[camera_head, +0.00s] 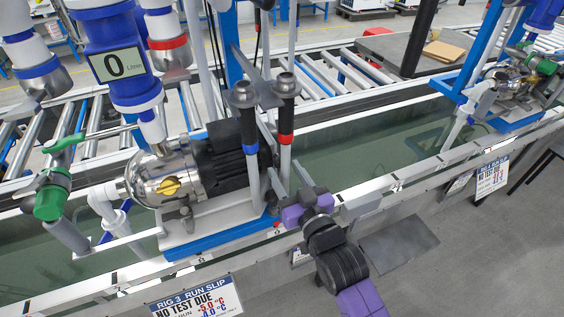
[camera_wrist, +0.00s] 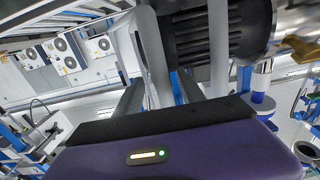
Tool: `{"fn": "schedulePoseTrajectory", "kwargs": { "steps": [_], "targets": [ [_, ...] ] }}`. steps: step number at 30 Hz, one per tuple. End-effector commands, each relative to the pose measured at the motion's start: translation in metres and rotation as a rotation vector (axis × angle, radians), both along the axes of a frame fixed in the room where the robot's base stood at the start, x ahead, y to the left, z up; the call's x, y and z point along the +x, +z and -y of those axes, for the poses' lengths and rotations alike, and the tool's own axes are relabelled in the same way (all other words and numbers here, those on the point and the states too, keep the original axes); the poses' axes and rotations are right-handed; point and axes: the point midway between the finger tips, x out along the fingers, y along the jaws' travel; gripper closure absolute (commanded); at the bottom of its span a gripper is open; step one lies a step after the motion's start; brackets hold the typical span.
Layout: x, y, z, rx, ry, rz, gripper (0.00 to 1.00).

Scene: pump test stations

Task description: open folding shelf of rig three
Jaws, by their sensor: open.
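A flat dark grey plate (camera_head: 400,244) shows at the trough's front side, right of my arm in the head view. It may be the folding shelf, but I cannot tell for sure, nor whether it hangs down or stands out. The rig three sign (camera_head: 197,298) is on the front wall at lower left. My gripper (camera_head: 308,204) is at the trough's front rim, up and left of the plate and apart from it. In the wrist view its dark fingers (camera_wrist: 160,92) are apart with nothing seen held. The plate is not recognisable there.
A steel pump (camera_head: 165,180) with a black motor (camera_head: 228,158) sits on a blue-edged base behind my gripper. Two upright posts (camera_head: 286,110) stand close behind it. The floor (camera_head: 470,255) at right is clear.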

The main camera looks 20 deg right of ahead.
Motion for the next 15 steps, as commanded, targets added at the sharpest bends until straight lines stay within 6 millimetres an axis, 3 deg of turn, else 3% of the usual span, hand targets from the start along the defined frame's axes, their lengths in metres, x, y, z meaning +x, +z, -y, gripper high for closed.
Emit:
{"fn": "schedulePoseTrajectory", "kwargs": {
  "steps": [6, 15],
  "targets": [
    [0.029, 0.001, 0.000, 0.000, 0.000, 0.001, 0.54],
    [0.038, 0.000, 0.000, 0.000, 0.000, 0.000, 0.54]
  ]
}}
